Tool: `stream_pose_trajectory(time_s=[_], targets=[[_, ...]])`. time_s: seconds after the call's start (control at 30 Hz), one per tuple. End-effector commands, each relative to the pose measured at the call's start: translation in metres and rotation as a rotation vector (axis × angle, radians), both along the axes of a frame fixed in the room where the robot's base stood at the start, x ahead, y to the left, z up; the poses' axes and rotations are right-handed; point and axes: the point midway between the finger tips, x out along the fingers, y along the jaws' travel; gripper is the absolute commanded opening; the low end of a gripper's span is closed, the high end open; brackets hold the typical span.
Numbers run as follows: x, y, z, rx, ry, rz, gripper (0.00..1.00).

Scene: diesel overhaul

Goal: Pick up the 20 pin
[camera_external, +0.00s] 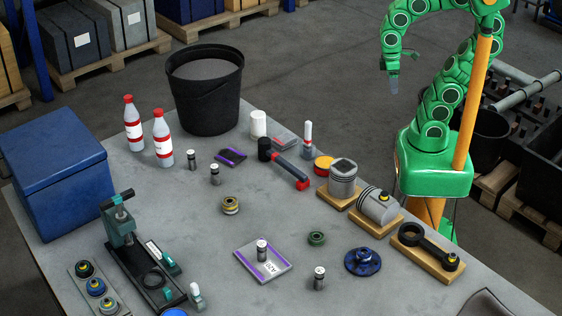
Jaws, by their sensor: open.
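Several small metal pins with dark bands stand upright on the grey workbench; their markings are too small to read, so I cannot tell which is the 20 pin. One pin (192,160) stands right of the bottles and another pin (215,175) is close beside it. A third pin (262,250) stands on a tray with purple edges (277,274) and a printed label. Another pin (319,278) stands near the front, right of the tray. My gripper (394,87) is open and empty, high above the bench's far right side, away from all the pins.
Pistons (343,180) and a connecting rod (425,245) lie on wooden blocks at right. A red-ended hammer (290,170), black bucket (205,90), two bottles (163,140), blue box (60,180) and press (125,230) stand around.

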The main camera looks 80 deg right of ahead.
Motion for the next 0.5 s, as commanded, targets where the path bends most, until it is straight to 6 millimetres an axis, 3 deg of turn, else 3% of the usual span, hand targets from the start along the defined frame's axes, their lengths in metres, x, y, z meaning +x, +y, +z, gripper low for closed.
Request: stream_pose_trajectory(time_s=[0.23,0.5], targets=[[0.0,0.0,0.023,0.0,0.0,0.0,0.59],[0.034,0.003,0.02,-0.002,-0.058,0.019,0.59]])
